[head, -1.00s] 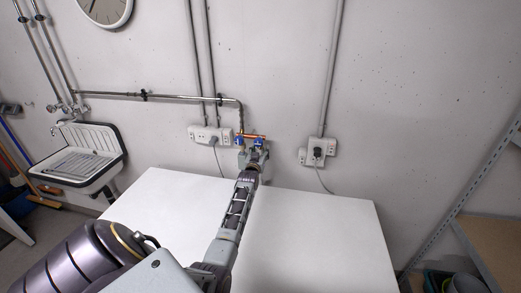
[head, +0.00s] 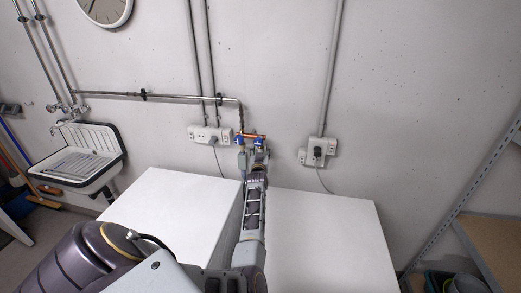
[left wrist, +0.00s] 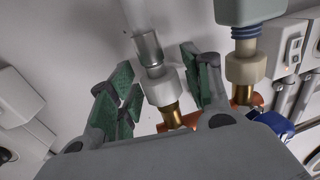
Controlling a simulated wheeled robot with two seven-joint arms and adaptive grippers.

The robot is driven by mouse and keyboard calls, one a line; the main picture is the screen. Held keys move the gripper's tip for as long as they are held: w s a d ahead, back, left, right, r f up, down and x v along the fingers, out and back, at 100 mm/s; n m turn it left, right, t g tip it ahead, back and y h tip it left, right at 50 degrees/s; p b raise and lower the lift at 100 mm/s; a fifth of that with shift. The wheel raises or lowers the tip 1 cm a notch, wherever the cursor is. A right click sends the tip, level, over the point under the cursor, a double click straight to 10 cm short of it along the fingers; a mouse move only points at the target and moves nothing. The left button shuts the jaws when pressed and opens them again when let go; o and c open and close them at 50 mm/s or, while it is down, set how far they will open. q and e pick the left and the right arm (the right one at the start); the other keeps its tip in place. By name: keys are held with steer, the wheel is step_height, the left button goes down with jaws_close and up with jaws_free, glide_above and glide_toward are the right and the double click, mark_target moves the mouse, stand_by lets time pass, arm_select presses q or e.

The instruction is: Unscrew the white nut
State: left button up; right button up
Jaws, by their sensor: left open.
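A white nut (left wrist: 160,88) sits on a brass fitting (left wrist: 174,115) in the left wrist view, with a clear and metal hose end (left wrist: 149,48) above it. My left gripper (left wrist: 158,92) is open, with its green-padded fingers on either side of this nut; I see gaps, and contact is not clear. A second, cream nut (left wrist: 246,68) on a parallel fitting is to the right, outside the fingers, below a grey connector (left wrist: 244,12) with a blue ring. In the head view, my left gripper (head: 259,156) is at the wall taps, hiding the nut. My right gripper is not in view.
An orange-copper pipe (head: 250,136) with blue valve handles (head: 240,141) runs along the wall above the gripper. Two white-topped machines (head: 315,235) stand below. Wall sockets (head: 318,151) and cables are on both sides. A sink (head: 78,155) is at the left, shelving (head: 468,185) at the right.

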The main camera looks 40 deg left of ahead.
arm_select(q)
steer(key=c, duration=0.8)
steer(key=shift+a, duration=0.1)
steer(key=shift+c, duration=0.2)
steer(key=shift+a+r+m+t+h, duration=0.1)
steer(key=shift+r+m+t+h, duration=0.1)
steer(key=shift+m+t+h, duration=0.1)
steer(key=shift+f+m+h+p, duration=0.1)
steer(key=shift+m+h+p, duration=0.2)
steer(key=shift+h+p, duration=0.1)
steer(key=shift+m+t+h, duration=0.5)
steer(key=shift+t, duration=0.1)
steer(key=shift+h, duration=0.4)
steer(key=shift+m+t+h, duration=0.3)
steer(key=shift+m+t, duration=0.1)
steer(key=shift+m, duration=0.1)
